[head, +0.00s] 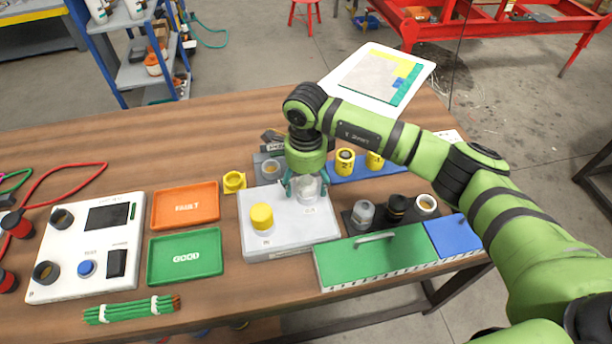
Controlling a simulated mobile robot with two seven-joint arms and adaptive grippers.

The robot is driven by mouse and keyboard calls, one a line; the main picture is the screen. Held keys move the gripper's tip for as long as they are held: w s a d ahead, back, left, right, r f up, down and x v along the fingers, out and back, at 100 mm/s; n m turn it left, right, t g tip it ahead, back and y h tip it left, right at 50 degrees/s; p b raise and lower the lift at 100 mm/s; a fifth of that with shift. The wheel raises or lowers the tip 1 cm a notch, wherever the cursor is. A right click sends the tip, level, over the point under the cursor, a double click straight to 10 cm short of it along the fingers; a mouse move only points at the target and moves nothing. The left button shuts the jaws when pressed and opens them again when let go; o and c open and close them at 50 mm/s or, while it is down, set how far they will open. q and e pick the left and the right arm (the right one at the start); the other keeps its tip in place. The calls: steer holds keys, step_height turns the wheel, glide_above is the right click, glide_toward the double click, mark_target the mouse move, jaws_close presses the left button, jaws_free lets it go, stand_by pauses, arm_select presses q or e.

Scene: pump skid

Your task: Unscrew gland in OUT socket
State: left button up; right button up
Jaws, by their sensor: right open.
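A light grey box (290,238) stands on the wooden table in the middle. A yellow cylindrical cap (262,216) stands upright on its left part. A clear or pale grey cylindrical piece (309,190) stands toward its back right. The small labels by both are too small to read, so I cannot tell which marks OUT. My right gripper (305,186) points down with its teal fingers open around the pale piece; whether they touch it I cannot tell. The gripper hides part of the piece. My left gripper is out of view.
Orange (185,205) and green (186,256) trays lie left, beside a white test panel (86,247). A green case with a handle (376,255) is front right. A dark holder with grey, black and white parts (394,212) and yellow cylinders (345,161) stand close to the right.

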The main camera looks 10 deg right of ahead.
steer(key=c, duration=1.3)
steer(key=shift+o, duration=0.7)
steer(key=shift+f+n+b, duration=0.15)
steer(key=shift+n+b, duration=0.35)
steer(key=shift+b, duration=0.15)
steer(key=shift+c, duration=0.3)
steer(key=n+b, duration=0.2)
steer(key=shift+n, duration=0.3)
steer(key=shift+n+b, duration=0.5)
steer(key=shift+n+b, duration=0.6)
steer(key=shift+b, duration=0.1)
steer(key=shift+n+b, duration=1)
steer(key=shift+n, duration=0.1)
steer(key=shift+s+n+b, duration=0.1)
steer(key=shift+n+b, duration=0.2)
steer(key=shift+n, duration=0.3)
